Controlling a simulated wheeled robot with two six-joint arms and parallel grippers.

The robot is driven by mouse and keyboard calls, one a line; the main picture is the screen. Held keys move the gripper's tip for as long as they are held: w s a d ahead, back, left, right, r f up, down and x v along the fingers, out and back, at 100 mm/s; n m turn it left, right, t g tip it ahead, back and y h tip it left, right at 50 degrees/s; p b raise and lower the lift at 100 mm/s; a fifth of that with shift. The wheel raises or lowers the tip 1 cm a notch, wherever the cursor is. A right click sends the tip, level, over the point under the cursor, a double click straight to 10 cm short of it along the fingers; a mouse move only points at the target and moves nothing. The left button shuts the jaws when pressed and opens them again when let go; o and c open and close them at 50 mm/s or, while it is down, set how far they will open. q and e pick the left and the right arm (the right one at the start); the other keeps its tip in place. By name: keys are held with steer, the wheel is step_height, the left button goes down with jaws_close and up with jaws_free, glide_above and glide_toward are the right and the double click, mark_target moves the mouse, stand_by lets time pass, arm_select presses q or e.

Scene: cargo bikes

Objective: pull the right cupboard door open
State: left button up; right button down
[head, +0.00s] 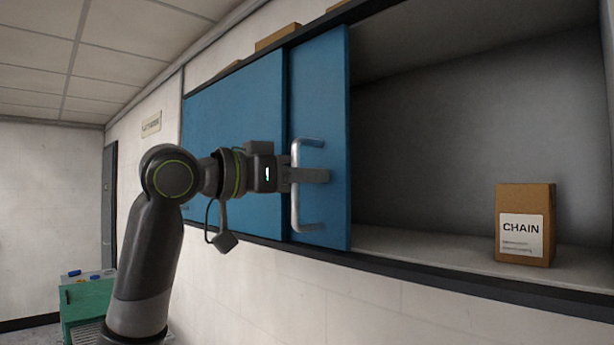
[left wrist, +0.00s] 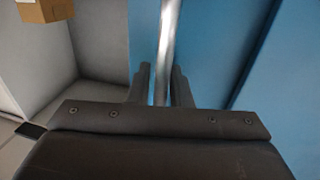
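The right cupboard door (head: 329,90) is a blue sliding panel, shifted to the left so that it overlaps the left blue door (head: 235,115). The cupboard's right side stands wide open. The door has an upright metal bar handle (head: 296,215). My left gripper (head: 318,176) is at the middle of this handle, with its fingers pointing at the door. In the left wrist view the handle (left wrist: 167,45) runs between the two fingers (left wrist: 162,85), which sit close against both sides of it. My right gripper is out of view.
A brown box marked CHAIN (head: 525,225) stands on the cupboard floor at the right. Boxes (head: 278,38) lie on top of the cupboard. A green cabinet (head: 88,300) with small blue items stands at lower left. A white wall is below the cupboard.

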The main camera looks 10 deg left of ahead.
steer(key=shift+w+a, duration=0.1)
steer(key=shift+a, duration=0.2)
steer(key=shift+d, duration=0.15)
